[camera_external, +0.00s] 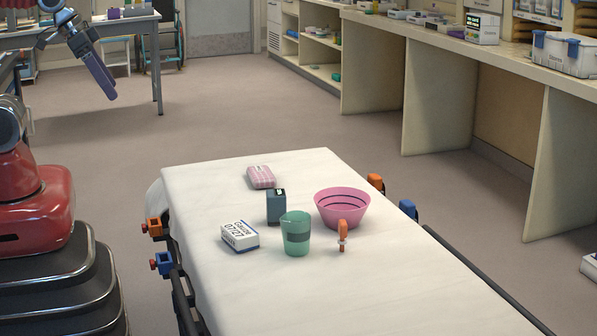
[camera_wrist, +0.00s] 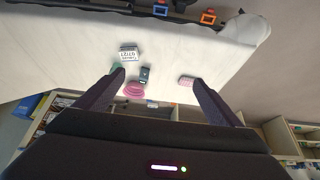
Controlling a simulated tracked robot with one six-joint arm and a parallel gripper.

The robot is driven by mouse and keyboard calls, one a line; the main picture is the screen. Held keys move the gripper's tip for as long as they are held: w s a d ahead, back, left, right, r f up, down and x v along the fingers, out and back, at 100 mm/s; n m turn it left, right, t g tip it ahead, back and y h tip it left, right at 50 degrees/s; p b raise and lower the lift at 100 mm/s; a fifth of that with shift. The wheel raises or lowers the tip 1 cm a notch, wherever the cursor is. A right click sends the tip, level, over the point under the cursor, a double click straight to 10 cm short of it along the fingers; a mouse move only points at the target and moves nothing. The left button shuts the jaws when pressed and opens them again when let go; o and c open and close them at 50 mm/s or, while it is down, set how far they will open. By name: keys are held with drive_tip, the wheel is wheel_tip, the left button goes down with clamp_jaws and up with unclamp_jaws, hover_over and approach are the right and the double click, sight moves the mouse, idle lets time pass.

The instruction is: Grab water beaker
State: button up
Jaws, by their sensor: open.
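A green translucent beaker (camera_external: 296,234) with a dark band stands upright on the white stretcher sheet (camera_external: 390,290), in front of the pink bowl in the external view. In the wrist view only a small part of the beaker (camera_wrist: 116,68) shows, beside the left finger. My gripper (camera_external: 107,90) is high at the upper left of the external view, well away from the stretcher and beaker. In the wrist view my gripper (camera_wrist: 150,82) has its two fingers wide apart with nothing held between them.
Near the beaker are a white labelled box (camera_external: 240,237), a dark blue-grey box (camera_external: 276,206), a pink bowl (camera_external: 342,208), an orange-handled item (camera_external: 342,235) and a pink patterned packet (camera_external: 261,177). The sheet's near part is clear.

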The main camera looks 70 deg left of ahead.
drive_tip(key=c, duration=0.4)
drive_tip(key=shift+w, duration=0.1)
drive_tip(key=w+d+f+t+h, duration=0.2)
drive_tip(key=w+d+f, duration=0.2)
drive_tip(key=w+d, duration=0.75)
drive_tip(key=w+d+f+t+h, duration=0.15)
drive_tip(key=w+d+f, duration=0.25)
drive_tip(key=w+d, duration=0.7)
drive_tip(key=w+d+f+n+t+y, duration=0.25)
drive_tip(key=w+f, duration=0.55)
drive_tip(key=f, duration=0.4)
drive_tip(key=s+f+y, duration=0.1)
drive_tip(key=f, duration=0.2)
drive_tip(key=f+t+y, duration=0.1)
drive_tip(key=f, duration=0.3)
drive_tip(key=s+f+y, duration=0.1)
drive_tip(key=f+y, duration=0.1)
drive_tip(key=f, duration=0.1)
drive_tip(key=shift+s+d+f, duration=0.35)
drive_tip(key=shift+d, duration=0.05)
drive_tip(key=shift+t, duration=0.3)
